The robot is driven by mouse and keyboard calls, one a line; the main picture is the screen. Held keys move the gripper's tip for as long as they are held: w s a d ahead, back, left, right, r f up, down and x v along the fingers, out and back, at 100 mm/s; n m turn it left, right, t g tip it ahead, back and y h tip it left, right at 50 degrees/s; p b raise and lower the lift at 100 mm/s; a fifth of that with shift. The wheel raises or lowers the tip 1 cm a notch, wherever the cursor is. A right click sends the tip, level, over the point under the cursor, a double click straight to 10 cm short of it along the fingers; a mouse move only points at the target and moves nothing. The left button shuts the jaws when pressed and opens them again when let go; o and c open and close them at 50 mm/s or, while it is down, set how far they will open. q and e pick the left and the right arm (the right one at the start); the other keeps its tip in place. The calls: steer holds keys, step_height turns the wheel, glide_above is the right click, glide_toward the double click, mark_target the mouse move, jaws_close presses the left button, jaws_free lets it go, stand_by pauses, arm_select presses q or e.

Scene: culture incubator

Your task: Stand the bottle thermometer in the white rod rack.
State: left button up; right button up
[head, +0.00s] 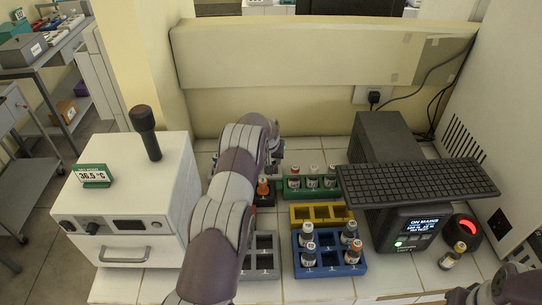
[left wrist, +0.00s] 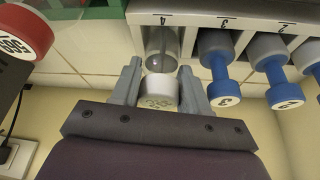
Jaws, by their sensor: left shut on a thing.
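My left gripper (left wrist: 160,80) is shut on the white cap of the bottle thermometer (left wrist: 159,90) in the left wrist view. Its clear body (left wrist: 163,48) lines up with place 4 of the white rod rack (left wrist: 190,18), whose numbers look upside down. I cannot tell how deep it sits or whether it touches the rack. In the head view my left arm reaches forward past the coloured racks and hides the white rack and most of the gripper (head: 273,160). Only part of my right arm shows at the lower right, without its jaws.
Blue-and-grey rods stand in place 3 (left wrist: 221,66) and place 2 (left wrist: 272,66), close beside the held cap. Green (head: 312,190), yellow (head: 300,214), blue (head: 325,271) and grey (head: 262,273) racks lie near my arm. A keyboard (head: 415,183) rests on a dark device. A white box (head: 130,190) stands left.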

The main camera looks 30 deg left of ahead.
arm_select(q)
steer(key=shift+f, duration=0.1)
steer(key=o, duration=0.8)
steer(key=shift+o, duration=0.2)
